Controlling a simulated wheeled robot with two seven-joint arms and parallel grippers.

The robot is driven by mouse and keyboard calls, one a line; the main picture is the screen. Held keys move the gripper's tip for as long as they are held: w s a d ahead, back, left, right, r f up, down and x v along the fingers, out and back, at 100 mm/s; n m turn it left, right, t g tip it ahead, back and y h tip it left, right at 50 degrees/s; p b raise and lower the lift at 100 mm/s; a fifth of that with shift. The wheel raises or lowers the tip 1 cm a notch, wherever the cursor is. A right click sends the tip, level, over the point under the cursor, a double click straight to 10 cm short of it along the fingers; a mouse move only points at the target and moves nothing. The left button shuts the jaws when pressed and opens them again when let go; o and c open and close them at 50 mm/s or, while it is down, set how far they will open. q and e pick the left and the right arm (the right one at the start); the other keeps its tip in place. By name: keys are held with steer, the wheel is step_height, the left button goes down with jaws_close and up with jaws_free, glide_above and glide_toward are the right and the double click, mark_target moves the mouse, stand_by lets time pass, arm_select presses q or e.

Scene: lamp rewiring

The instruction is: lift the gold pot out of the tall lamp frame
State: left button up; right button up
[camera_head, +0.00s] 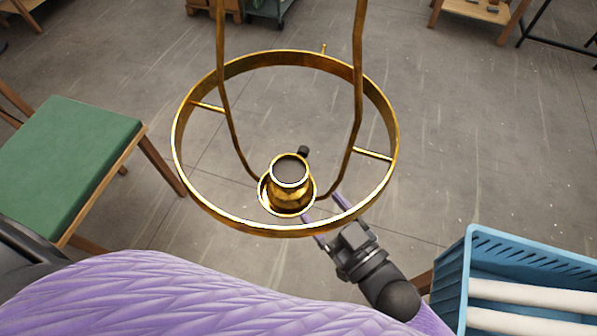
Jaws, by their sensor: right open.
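The tall lamp frame (180,172) is a brass ring with thin rods rising out of the top of the view. The gold pot (291,196) sits low inside the frame, in a shallow gold cup between the two rods. Its dark round opening faces up, and a small black knob shows beside its rim. My right gripper (321,207) is open and empty. It comes from the lower right, and its purple fingers are close to the right of the pot, partly hidden behind the ring. I cannot tell whether they touch anything. My left gripper is not in view.
A green-topped table (70,160) stands at the left. A blue slotted crate (535,258) with white rolls (530,296) is at the lower right, near my right arm. Wooden furniture stands far back. The grey floor between is mostly clear.

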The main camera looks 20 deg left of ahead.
mark_target(303, 188)
steer(key=x, duration=0.7)
steer(key=shift+w+a+f, duration=0.1)
jaws_close()
stand_by(1.0)
jaws_free()
stand_by(0.3)
